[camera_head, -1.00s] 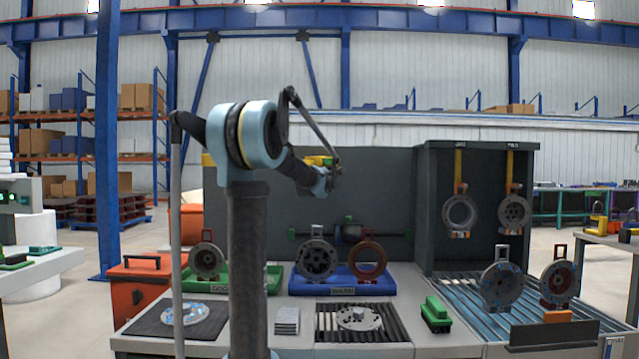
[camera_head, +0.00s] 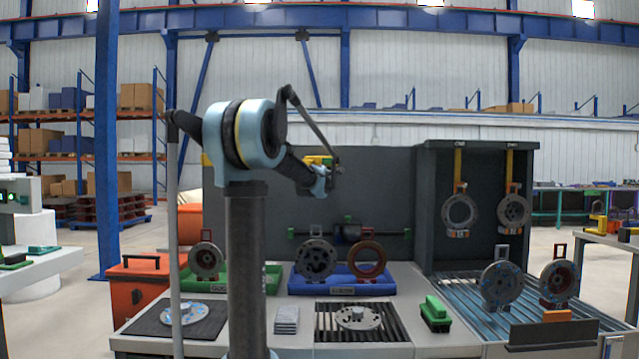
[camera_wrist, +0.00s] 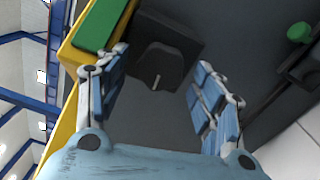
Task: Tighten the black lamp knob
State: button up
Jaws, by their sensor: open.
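The black knob (camera_wrist: 157,72), with a pale pointer line on its face, shows in the wrist view on a dark square plate. It lies ahead of my gripper (camera_wrist: 160,95), between the two blue-padded fingers in the picture. The fingers are spread wide and hold nothing; I cannot tell how far they are from the knob. In the head view my gripper (camera_head: 332,180) is in front of the dark back panel, beside a small yellow fixture (camera_head: 318,160). The knob cannot be made out there.
A yellow body with a green block (camera_wrist: 100,22) lies close beside the left finger. A dark part with a green cap (camera_wrist: 299,32) is at upper right. Below my arm, the bench holds a green tray (camera_head: 272,279), a blue tray (camera_head: 340,287) and a green brush (camera_head: 435,312).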

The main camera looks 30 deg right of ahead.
jog(key=v, duration=1.1)
jog(key=shift+s, duration=0.1)
jog(key=s+a+n, duration=0.2)
jog(key=s+n, duration=0.3)
jog(key=n, duration=1.7)
jog(key=x, duration=1.7)
jog(key=shift+w+a+r, duration=0.15)
jog(key=shift+a+r, duration=0.1)
jog(key=c, duration=1.1)
jog(key=shift+o, duration=0.2)
